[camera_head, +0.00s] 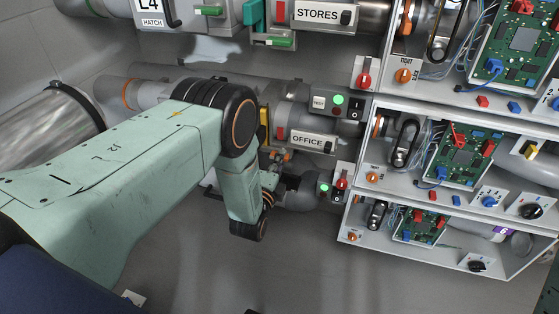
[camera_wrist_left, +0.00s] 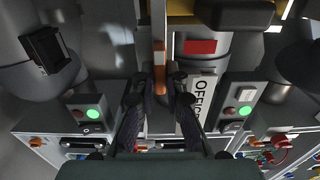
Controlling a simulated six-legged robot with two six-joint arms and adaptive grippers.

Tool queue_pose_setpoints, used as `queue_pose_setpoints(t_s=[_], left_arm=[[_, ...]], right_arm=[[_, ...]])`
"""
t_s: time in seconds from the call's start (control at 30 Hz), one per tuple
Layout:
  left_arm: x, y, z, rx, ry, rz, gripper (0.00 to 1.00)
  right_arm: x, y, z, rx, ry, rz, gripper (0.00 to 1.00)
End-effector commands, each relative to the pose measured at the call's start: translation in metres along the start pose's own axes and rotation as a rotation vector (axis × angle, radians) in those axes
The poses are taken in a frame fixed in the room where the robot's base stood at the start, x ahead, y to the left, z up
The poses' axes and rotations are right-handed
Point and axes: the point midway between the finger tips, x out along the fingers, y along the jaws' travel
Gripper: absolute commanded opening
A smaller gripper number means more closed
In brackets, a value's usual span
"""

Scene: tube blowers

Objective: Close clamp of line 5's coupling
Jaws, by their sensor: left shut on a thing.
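In the left wrist view my left gripper (camera_wrist_left: 160,97) is shut on an orange-ended clamp lever (camera_wrist_left: 159,54), which stands between its two dark fingers. The lever runs up toward a yellow part (camera_wrist_left: 185,18) at the top edge. The pipe beside it carries a red patch and an OFFICE label (camera_wrist_left: 203,95). In the head view the pipe with the OFFICE label (camera_head: 307,140) runs behind my left wrist. A yellow coupling part (camera_head: 264,124) shows just right of the wrist joint. The wrist hides most of the coupling and my fingers. No line 5 number is readable.
The STORES pipe (camera_head: 318,14) and the L4 hatch (camera_head: 150,8) lie above. Trays with circuit boards (camera_head: 462,148) fill the right. Grey floor below is free.

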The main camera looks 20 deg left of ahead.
Motion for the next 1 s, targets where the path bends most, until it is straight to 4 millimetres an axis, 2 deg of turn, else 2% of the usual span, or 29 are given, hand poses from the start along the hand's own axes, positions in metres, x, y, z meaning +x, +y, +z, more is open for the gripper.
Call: queue_pose_setpoints(t_s=[0.43, 0.47, 0.7, 1.0], left_arm=[[-0.0014, 0.0022, 0.0005, 0.012, -0.001, 0.006, 0.0], [-0.0014, 0.0022, 0.0005, 0.012, -0.001, 0.006, 0.14], [-0.0007, 0.0012, 0.0004, 0.01, -0.001, 0.003, 0.35], [-0.0012, 0.0006, 0.0003, 0.009, -0.001, 0.002, 0.35]], right_arm=[[0.0, 0.0, 0.0, 0.0, 0.0, 0.0, 0.35], [0.0, 0.0, 0.0, 0.0, 0.0, 0.0, 0.35], [0.0, 0.0, 0.0, 0.0, 0.0, 0.0, 0.35], [-0.0001, 0.0, 0.0, 0.0, 0.0, 0.0, 0.35]])
